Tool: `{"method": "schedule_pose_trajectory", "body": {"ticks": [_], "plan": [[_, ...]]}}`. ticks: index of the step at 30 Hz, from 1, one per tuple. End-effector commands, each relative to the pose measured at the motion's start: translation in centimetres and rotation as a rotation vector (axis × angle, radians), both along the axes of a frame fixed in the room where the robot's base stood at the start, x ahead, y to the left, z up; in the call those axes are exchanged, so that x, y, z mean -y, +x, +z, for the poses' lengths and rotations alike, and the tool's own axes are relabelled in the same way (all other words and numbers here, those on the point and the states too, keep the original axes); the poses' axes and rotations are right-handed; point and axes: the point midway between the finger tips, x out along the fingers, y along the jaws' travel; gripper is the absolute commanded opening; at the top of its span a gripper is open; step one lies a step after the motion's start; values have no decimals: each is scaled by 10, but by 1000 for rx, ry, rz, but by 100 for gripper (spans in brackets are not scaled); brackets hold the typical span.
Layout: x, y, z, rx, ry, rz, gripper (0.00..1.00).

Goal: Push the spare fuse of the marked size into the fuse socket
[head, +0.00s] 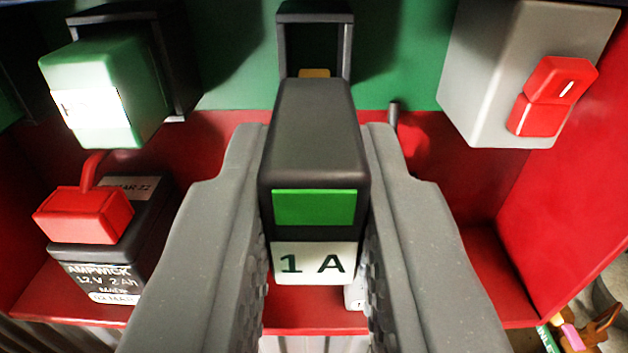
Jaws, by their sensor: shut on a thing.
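My gripper (315,215) is shut on a dark fuse (312,130) in the middle of the head view. The fuse has a green patch and a white label reading "1 A" on its near end. Beyond it, on the green back panel, is the fuse socket (345,45), a black square frame with a small yellowish piece inside. The fuse's far end appears just below the socket's opening and overlaps its lower part in the picture. I cannot tell whether they touch. Any marking of size on the socket is not visible.
A green block (110,85) in a black holder is at upper left. Below it sits a black battery (105,265) with a red connector (85,215). A grey box with a red switch (553,97) is at right. Red cabinet walls (570,200) enclose the space. A small pale object (354,297) lies partly hidden below.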

Motion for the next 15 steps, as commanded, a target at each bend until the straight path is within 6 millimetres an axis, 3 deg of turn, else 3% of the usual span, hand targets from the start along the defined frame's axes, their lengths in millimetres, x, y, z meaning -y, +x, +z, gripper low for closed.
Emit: {"method": "schedule_pose_trajectory", "body": {"ticks": [6,15], "plan": [[0,16,1,3,0,0,0],[0,21,1,3,0,-1,0]]}}
